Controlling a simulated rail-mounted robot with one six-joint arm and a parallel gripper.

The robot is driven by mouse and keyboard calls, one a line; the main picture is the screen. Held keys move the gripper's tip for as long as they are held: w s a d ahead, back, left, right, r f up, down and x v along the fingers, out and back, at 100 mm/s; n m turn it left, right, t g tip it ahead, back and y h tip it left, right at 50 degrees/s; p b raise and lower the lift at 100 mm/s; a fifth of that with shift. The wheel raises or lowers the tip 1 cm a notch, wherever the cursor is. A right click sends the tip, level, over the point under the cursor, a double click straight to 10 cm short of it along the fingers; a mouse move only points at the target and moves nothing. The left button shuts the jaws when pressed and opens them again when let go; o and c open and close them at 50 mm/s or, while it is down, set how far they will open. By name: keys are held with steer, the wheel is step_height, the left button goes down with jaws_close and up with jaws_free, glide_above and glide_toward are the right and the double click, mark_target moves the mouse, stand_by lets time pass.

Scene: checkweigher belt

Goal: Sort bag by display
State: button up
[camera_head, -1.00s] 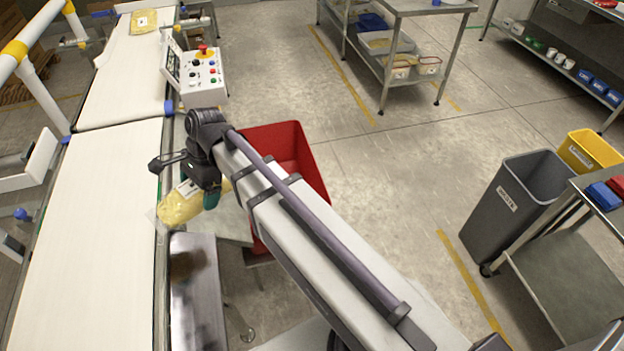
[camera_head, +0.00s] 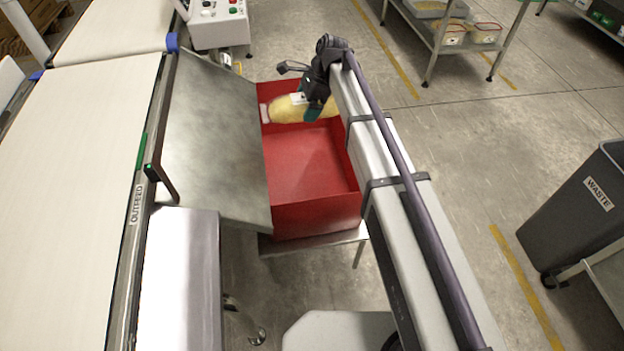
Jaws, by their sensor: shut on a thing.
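My gripper (camera_head: 314,108) is shut on a yellow bag (camera_head: 286,110) with a white label. The bag hangs at the far end of the red bin (camera_head: 306,170), over or just inside it; I cannot tell its exact height. The bin's visible floor is bare. The control box (camera_head: 218,22) shows only its lower part at the top, and its display is out of view.
A metal chute plate (camera_head: 210,135) lies between the white outfeed belt (camera_head: 75,190) and the bin. A grey waste bin (camera_head: 580,215) stands at the right. A shelf table (camera_head: 455,40) is at the back. Floor between them is clear.

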steer(key=w+a+f+b, duration=0.1)
steer(key=w+f+b, duration=0.3)
steer(key=f+b, duration=0.4)
step_height(320, 180, down, 2)
steer(key=shift+w+a+f, duration=0.2)
steer(key=shift+w, duration=0.15)
steer(key=o, duration=1.1)
steer(key=shift+c, duration=0.2)
steer(key=s+p+v, duration=0.1)
steer(key=p+v, duration=0.8)
steer(key=v, duration=0.1)
steer(key=shift+w+d+r+p, duration=0.2)
steer(key=shift+w+r+p, duration=0.15)
steer(key=shift+w, duration=0.15)
